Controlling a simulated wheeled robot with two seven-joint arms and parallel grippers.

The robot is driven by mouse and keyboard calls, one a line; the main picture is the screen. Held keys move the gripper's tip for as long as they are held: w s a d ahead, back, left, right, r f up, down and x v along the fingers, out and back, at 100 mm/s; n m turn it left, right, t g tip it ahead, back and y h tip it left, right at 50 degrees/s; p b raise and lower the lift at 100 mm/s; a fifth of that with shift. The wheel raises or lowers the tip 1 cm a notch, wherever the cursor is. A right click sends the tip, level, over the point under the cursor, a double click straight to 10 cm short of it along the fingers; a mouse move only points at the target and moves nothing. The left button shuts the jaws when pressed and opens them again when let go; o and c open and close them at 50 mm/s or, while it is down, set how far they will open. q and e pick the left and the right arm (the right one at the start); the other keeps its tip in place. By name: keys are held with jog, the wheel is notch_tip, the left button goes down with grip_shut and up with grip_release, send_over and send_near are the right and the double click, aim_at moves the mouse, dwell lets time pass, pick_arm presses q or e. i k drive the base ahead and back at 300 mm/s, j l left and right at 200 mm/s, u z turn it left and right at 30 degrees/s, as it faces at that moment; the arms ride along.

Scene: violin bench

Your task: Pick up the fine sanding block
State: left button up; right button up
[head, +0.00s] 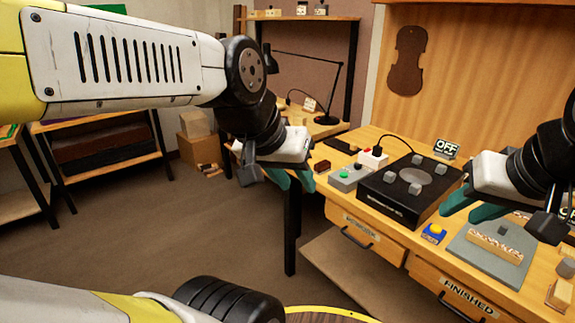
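No block's label is readable enough for me to tell which one is the fine sanding block. A small dark red block (322,165) lies on the bench near its left end.
A black box with grey knobs (410,185) stands mid-bench, beside a grey switch box (348,177). A pale lettered piece (502,247) lies on the mat. A desk lamp (328,119) stands behind. Drawers (362,235) are below the bench. Open floor (170,225) lies left.

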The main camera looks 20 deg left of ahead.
aim_at(322, 167)
jog(key=u, duration=0.4)
jog(key=z, duration=1.75)
jog(key=u, duration=1.75)
jog(key=i+j+u, duration=0.1)
jog(key=i, duration=0.5)
jog(key=i+j+u, duration=0.15)
jog(key=i, duration=0.5)
